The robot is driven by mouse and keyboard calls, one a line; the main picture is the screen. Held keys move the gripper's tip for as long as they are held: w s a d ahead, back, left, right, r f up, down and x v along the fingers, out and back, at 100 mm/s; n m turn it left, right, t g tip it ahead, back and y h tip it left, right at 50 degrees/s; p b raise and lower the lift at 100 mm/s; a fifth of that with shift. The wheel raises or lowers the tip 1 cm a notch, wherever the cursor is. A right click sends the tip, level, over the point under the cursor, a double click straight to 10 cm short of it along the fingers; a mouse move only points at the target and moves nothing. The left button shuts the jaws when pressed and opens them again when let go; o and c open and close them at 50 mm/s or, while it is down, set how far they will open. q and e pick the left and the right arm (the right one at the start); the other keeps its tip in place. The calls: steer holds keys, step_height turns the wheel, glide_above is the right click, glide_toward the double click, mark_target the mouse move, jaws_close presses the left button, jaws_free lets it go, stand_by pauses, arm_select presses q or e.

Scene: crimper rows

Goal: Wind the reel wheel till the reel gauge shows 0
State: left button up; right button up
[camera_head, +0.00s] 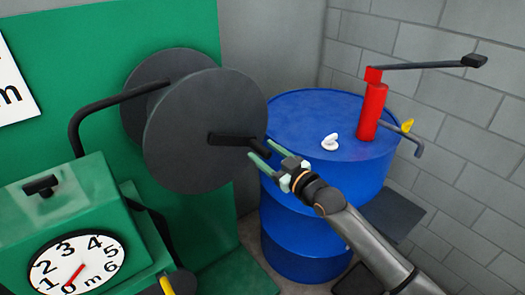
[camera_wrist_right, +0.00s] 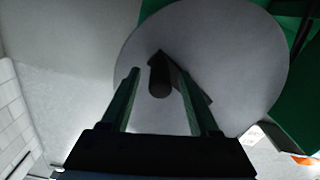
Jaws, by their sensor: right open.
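The reel wheel (camera_head: 205,120) is a pair of dark grey discs on a green panel, with a black crank arm and grip (camera_head: 235,141) on its front face. The reel gauge (camera_head: 100,262) is a white dial at lower left. Its red needle points down-left, close to the 0 mark. My right gripper (camera_head: 261,150) is open at the crank grip. In the right wrist view the grip (camera_wrist_right: 159,82) shows between the two green fingers, with gaps on both sides. I cannot tell how deep it sits between them. My left gripper is out of view.
A blue drum (camera_head: 315,170) stands right of the reel, carrying a red pump (camera_head: 373,112) with a long black lever and a small white item (camera_head: 330,142). A black bent bar (camera_head: 110,102) runs to the reel. A grey block wall is behind.

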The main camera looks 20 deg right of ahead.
steer(key=shift+w+a, duration=0.25)
steer(key=shift+w, duration=0.4)
steer(key=shift+c, duration=0.4)
jaws_close()
stand_by(0.6)
